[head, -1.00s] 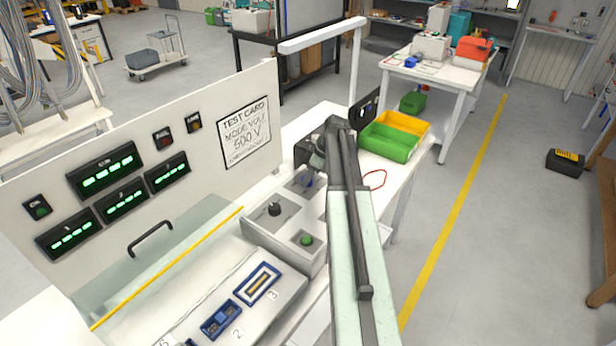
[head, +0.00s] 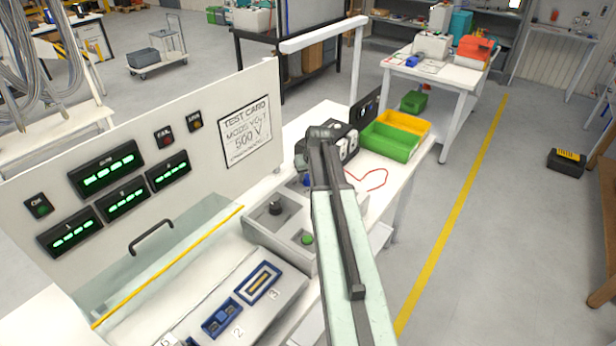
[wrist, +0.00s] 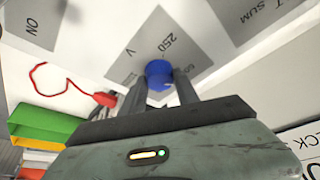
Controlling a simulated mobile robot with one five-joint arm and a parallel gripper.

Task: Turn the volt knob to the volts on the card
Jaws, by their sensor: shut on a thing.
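The test card (head: 246,128) on the white panel reads MODE VOLT and 500 V. The blue volt knob (wrist: 159,73) sits on a grey dial plate marked V (wrist: 127,52), with 250 readable beside it and other marks partly hidden. In the wrist view my gripper (wrist: 160,88) has its two dark fingers at the knob, shut on it. In the head view the blue knob (head: 307,181) shows only a little beside my arm, and my fingertips are hidden. The knob's pointer cannot be made out.
A grey control box carries a black knob (head: 275,208) and a green button (head: 307,239). A red lead (head: 377,180) lies on the bench near the green bin (head: 388,141) and yellow bin (head: 405,121). Numbered sockets (head: 222,317) lie in front.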

